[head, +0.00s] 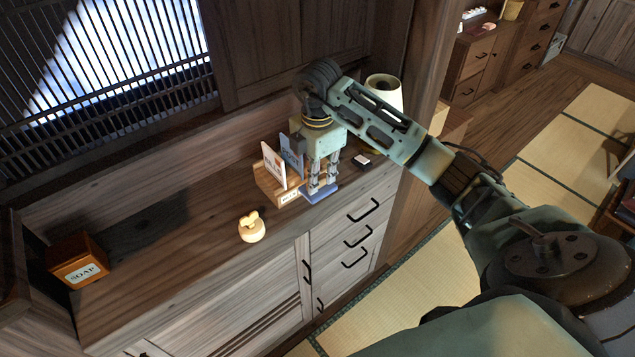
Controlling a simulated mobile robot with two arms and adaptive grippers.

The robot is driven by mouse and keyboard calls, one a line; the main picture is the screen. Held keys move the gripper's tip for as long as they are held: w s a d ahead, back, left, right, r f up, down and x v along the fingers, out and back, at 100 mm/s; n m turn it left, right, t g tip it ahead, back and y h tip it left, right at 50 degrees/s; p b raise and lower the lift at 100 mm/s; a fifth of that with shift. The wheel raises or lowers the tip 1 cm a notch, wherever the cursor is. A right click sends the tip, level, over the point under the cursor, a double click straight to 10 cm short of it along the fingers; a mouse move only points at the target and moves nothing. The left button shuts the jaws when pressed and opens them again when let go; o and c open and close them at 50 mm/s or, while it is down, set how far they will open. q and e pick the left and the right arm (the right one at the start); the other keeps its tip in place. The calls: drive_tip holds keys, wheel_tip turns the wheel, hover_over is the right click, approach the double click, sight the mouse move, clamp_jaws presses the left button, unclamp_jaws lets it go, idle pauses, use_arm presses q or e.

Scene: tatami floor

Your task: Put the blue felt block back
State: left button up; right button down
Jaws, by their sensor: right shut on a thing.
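The blue felt block (321,197) is a flat blue piece at the front edge of the cabinet top (190,215). My right gripper (320,187) points down over it, its fingers shut on the block. The fingers hide part of the block. I cannot tell whether its underside touches the wood. A wooden holder with upright cards (272,186) stands just left of the block. My left gripper is not in view.
A cream rounded object (252,228) stands left of the holder near the front edge. A wooden box labelled SOAP (78,261) is at the far left. A small white and dark item (362,160) and a pale lamp (384,90) are to the right. Between soap box and cream object is free.

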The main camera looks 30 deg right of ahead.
drive_tip(key=shift+w+f, duration=0.1)
drive_tip(key=shift+f, duration=0.05)
wheel_tip(320, 180, down, 3)
drive_tip(key=shift+a+f+p, duration=0.1)
drive_tip(key=shift+f+p, duration=0.05)
drive_tip(key=shift+p, duration=0.8)
drive_tip(key=shift+f, duration=0.25)
drive_tip(key=shift+f, duration=0.1)
drive_tip(key=shift+f, duration=0.15)
drive_tip(key=c, duration=1.7)
unclamp_jaws()
drive_tip(key=shift+c, duration=0.2)
